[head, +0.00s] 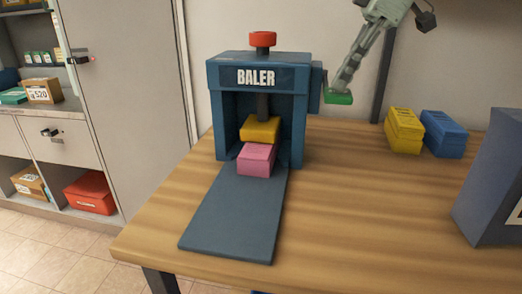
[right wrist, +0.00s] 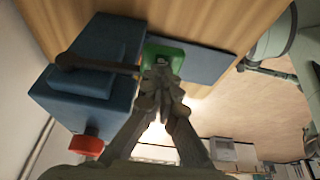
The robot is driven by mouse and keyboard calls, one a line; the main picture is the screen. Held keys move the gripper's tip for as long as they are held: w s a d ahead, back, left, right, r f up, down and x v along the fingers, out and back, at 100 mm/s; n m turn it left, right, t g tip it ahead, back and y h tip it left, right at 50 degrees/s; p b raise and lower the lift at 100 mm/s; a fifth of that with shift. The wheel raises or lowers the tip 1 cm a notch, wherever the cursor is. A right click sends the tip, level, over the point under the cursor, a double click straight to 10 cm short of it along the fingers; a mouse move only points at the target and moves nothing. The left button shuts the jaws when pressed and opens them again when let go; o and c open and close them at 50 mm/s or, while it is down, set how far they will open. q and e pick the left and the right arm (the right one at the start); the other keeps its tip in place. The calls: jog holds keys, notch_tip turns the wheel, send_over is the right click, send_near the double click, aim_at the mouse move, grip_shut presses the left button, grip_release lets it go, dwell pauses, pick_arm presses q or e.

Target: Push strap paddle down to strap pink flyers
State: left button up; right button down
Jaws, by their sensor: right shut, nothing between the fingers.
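The blue baler (head: 233,78) stands on the wooden table. The pink flyers (head: 257,160) sit at its mouth, partly under a yellow block (head: 260,128) at the foot of the dark press rod. The green strap paddle (head: 338,98) sticks out at the baler's right side; it also shows in the right wrist view (right wrist: 165,55), at the end of a dark lever. My right gripper (head: 343,84) is shut and empty, pointing down with its fingertips right above the paddle. Whether they touch it is hard to tell. My left gripper is out of view.
A flat blue plate (head: 235,215) extends in front of the baler. A red knob (head: 263,39) tops the baler. Yellow (head: 404,130) and blue (head: 443,133) bundles stand at the back right, and a dark blue box (head: 490,180) at the right edge. The table's middle right is clear.

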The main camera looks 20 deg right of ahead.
aim_at(341, 96)
jog(key=shift+f, duration=0.6)
jog(key=shift+f, duration=0.65)
jog(key=shift+f, duration=0.6)
jog(key=shift+w+f, duration=0.1)
dwell(0.4)
dwell(0.3)
